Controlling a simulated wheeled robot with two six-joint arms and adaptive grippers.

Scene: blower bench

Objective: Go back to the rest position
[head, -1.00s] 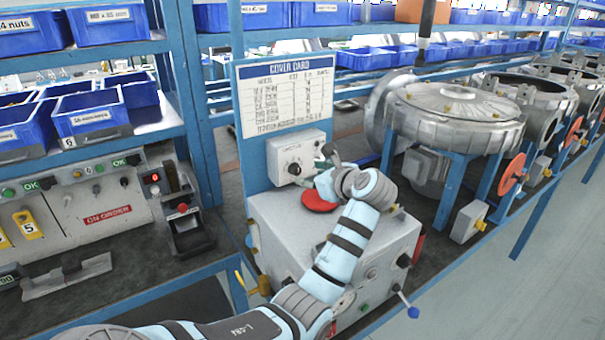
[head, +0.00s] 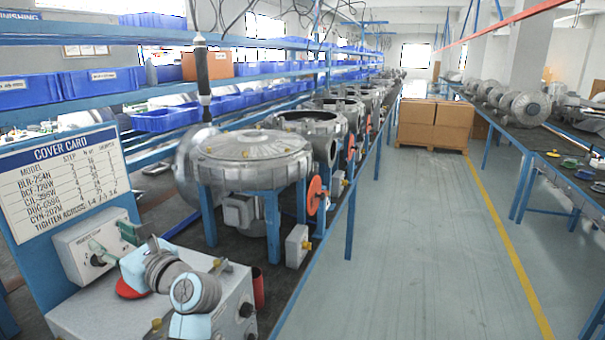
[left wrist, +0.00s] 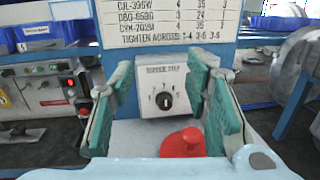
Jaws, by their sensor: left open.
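My left gripper (head: 118,246) is at the lower left of the head view, in front of the torque box (head: 88,250). In the left wrist view its two green-padded fingers (left wrist: 162,75) stand wide apart with nothing between them. The white torque box with its black knob (left wrist: 164,101) shows beyond the gap, apart from the pads as far as I can tell. My right gripper is in neither view.
The cover card board (head: 65,180) rises behind the torque box. A large grey blower housing (head: 250,158) on blue legs stands to the right, with a tool (head: 202,80) hanging over it. Cardboard boxes (head: 433,122) stand in the otherwise clear aisle (head: 430,220).

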